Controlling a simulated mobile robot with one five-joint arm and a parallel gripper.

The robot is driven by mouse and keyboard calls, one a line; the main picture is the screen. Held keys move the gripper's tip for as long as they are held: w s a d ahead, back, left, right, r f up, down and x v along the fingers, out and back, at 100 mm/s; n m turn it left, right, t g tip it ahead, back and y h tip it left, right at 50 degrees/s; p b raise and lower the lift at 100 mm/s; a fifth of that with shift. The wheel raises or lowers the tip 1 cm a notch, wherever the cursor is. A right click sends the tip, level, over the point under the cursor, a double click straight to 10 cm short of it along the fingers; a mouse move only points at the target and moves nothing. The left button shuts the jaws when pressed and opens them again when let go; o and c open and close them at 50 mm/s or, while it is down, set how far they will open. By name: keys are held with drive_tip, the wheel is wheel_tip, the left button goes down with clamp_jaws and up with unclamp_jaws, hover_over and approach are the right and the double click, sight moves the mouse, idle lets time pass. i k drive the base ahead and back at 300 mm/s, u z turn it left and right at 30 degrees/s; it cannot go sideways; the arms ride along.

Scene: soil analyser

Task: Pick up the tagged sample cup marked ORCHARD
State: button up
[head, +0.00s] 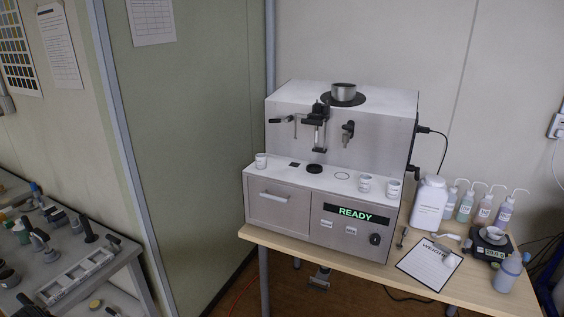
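Three small white cups with dark markings stand upright on the front ledge of the soil analyser (340,120). One cup (261,160) is at the ledge's left end. Two more, a nearer-middle cup (365,184) and a right-end cup (393,189), stand close together at the right. Their lettering is too small to read, so I cannot tell which is ORCHARD. My gripper is not in view.
The ledge also has a black disc (314,169) and an empty ring mark. The dispensing head (318,125) overhangs it. A white jug (430,203), several wash bottles, a clipboard (430,264) and a scale (490,245) are at right. A cluttered bench stands left.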

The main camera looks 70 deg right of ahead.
sight(261, 159)
drive_tip(key=z, duration=0.4)
drive_tip(key=i, duration=0.45)
drive_tip(key=z, duration=0.25)
drive_tip(key=k, duration=0.8)
drive_tip(key=z, duration=0.15)
drive_tip(key=i, duration=0.9)
drive_tip(key=u, duration=0.1)
